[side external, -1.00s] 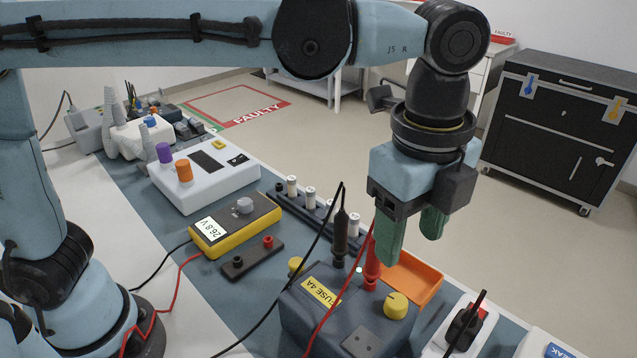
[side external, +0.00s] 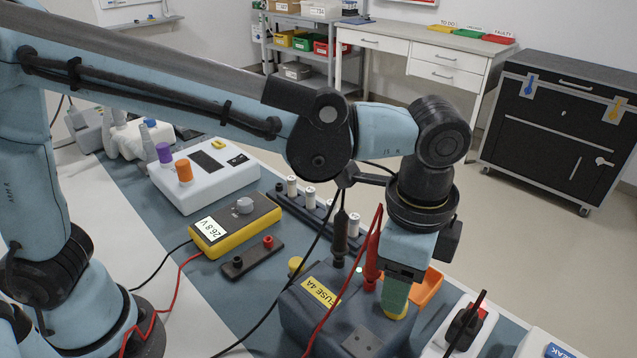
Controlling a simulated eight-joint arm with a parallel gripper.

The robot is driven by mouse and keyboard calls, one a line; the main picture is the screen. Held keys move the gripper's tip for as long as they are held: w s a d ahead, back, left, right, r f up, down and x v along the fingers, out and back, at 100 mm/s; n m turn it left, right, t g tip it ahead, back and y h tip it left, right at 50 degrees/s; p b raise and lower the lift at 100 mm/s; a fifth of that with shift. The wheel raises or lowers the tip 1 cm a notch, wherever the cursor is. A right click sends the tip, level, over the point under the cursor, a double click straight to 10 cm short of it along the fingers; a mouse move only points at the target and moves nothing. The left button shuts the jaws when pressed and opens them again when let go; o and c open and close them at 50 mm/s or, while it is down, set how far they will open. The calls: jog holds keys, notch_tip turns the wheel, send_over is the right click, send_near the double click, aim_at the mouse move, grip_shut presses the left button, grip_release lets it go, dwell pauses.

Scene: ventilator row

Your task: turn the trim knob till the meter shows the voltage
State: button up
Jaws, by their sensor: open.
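The yellow meter (side external: 236,226) lies on the bench, and its display (side external: 208,231) reads 26.8 V. A dark grey box (side external: 325,327) labelled FUSE 4A stands at the front. A yellow knob (side external: 404,314) on its right side is mostly covered by my gripper. Another yellow knob (side external: 296,265) shows at the box's far left edge. My gripper (side external: 395,298) is open and points down, with its green fingers at the right knob. The near finger hides most of this knob, and I cannot tell whether the fingers touch it.
A black probe (side external: 340,238) and a red probe (side external: 371,262) stand upright in the box, close left of my gripper, with loose leads. An orange tray (side external: 428,286) is just behind. A power strip with a black plug (side external: 465,326) is at the right.

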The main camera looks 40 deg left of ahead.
jog(key=shift+w+f, duration=0.1)
jog(key=shift+f, duration=2.15)
